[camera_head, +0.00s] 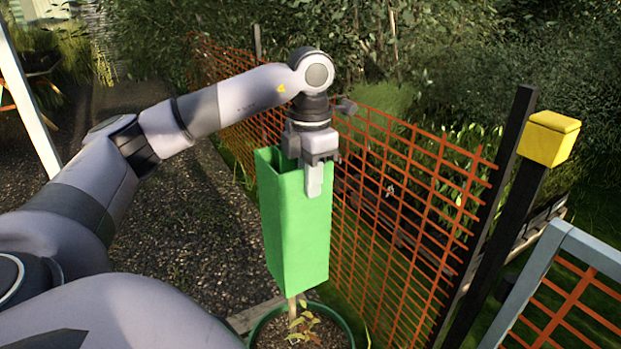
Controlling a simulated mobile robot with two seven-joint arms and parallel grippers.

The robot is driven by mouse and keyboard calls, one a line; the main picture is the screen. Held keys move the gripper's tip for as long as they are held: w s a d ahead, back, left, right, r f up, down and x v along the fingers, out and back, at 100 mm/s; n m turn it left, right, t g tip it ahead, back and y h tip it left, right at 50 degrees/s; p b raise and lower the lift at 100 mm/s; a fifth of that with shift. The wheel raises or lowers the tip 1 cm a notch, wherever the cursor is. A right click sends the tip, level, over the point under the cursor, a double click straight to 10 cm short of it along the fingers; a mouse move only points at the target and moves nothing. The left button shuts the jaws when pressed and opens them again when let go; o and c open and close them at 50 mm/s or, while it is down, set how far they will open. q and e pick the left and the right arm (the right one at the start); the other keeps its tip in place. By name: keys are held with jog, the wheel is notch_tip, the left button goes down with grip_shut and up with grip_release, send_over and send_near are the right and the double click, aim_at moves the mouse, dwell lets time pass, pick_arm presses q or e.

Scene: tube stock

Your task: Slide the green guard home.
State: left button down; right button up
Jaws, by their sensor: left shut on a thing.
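The green guard (295,240) is a tall, square, open-topped tube, upright in the middle of the view. My left gripper (313,180) is at its top rim from above, shut on the guard's wall, with one finger down over the near outside face. Below the guard is a plant pot (345,325) with a dark green rim and dark soil. A thin stem (292,308) with a few leaves rises from the soil to the guard's lower end. The guard's lower edge is above the soil. Whether the stem runs inside the guard is hidden. My right gripper is not in view.
Orange mesh fencing (400,215) runs close behind and right of the guard. A dark post with a yellow cap (551,138) and a grey-framed mesh panel (545,262) stand at the right. Gravel ground (190,220) lies open to the left.

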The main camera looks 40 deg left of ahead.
pick_arm(q)
jog(key=b, duration=0.4)
send_over(310, 241)
jog(key=shift+w+a+f, duration=0.1)
jog(key=shift+f, duration=3.45)
jog(key=shift+f+b, duration=2.55)
jog(key=shift+f, duration=1.15)
jog(key=shift+f+b, duration=2.35)
jog(key=shift+f, duration=1.3)
